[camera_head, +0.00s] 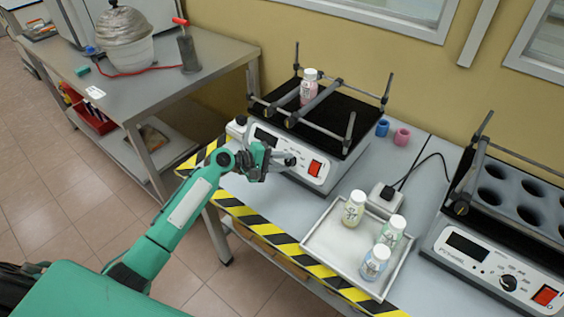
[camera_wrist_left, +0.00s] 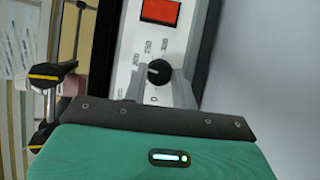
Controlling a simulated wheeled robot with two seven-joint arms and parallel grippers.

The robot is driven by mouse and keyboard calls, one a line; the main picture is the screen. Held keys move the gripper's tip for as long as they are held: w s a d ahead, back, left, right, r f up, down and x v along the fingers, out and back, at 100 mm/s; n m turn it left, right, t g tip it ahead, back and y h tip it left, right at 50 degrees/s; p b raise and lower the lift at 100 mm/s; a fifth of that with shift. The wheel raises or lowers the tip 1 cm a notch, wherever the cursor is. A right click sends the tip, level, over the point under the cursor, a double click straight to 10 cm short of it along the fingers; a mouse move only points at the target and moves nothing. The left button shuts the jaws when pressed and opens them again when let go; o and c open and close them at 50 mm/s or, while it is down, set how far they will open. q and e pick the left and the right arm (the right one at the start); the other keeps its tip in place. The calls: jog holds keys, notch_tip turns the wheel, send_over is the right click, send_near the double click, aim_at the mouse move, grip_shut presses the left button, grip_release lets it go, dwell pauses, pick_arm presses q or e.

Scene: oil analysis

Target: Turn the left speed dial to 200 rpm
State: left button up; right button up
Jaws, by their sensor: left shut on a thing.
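The left speed dial (camera_wrist_left: 158,71) is a small black knob on the white front panel of the left shaker (camera_head: 299,150). In the wrist view printed numbers curve around it, with a 0 near its lower side. My left gripper (camera_wrist_left: 158,85) has its two grey fingers on either side of the knob, shut on it. In the head view my left gripper (camera_head: 278,161) is at the panel, left of the red switch (camera_head: 315,168), and the knob is mostly hidden there. The pointer's exact reading is too small to tell. My right gripper is not in view.
A pink-labelled bottle (camera_head: 308,87) stands on the shaker's black platform between bars. A metal tray (camera_head: 330,249) with 3 bottles is in front. A second shaker (camera_head: 470,262) with its own dial is at right. Striped tape (camera_head: 250,217) marks the table edge.

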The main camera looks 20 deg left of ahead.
pick_arm(q)
jog(key=shift+r+m+g, duration=0.1)
jog(key=shift+m+g, duration=0.3)
jog(key=shift+m, duration=0.4)
jog(key=shift+y, duration=0.3)
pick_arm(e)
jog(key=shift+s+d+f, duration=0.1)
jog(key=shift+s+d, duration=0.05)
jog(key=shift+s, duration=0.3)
pick_arm(q)
jog(key=shift+m, duration=0.3)
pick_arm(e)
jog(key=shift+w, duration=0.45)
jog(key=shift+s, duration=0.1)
